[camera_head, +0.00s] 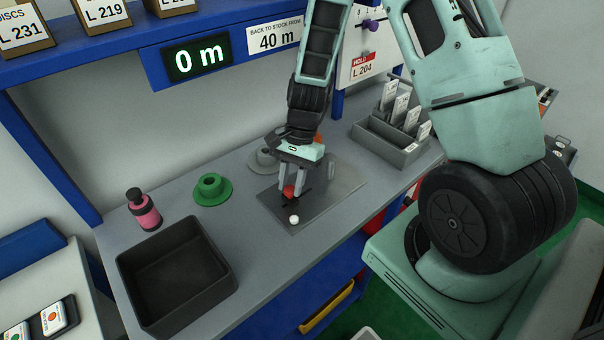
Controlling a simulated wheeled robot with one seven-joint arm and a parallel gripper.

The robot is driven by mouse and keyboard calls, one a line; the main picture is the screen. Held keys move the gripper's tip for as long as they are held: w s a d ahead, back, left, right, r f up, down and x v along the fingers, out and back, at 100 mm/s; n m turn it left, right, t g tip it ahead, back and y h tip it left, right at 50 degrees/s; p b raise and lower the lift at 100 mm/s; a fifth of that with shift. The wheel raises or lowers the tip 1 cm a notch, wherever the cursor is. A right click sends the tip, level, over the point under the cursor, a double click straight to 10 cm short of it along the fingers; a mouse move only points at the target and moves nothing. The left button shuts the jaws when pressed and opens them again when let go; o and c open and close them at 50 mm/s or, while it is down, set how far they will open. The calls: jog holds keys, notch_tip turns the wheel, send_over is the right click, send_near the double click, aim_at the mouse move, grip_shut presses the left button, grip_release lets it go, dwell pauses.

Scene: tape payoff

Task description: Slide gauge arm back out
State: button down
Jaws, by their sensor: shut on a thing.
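A grey metal plate (330,190) lies on the bench with a small red knob (289,191) and a white knob (294,219) over its near left part. My gripper (291,194) points down over the plate and is shut on the red knob, which seems to belong to the gauge arm. The arm itself is mostly hidden by my fingers; a dark slot or bar shows beside them. The white knob stands clear of my fingers, just in front of them.
A green flanged hub (212,189) and a partly hidden grey one (263,158) stand left of the plate. A pink bottle (146,211) and a black bin (172,270) are further left. A card rack (392,130) is at right. The display (198,56) reads 0 m.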

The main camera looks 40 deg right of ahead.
jog(key=shift+a, duration=0.25)
jog(key=c, duration=1.1)
grip_release()
jog(key=shift+c, duration=0.2)
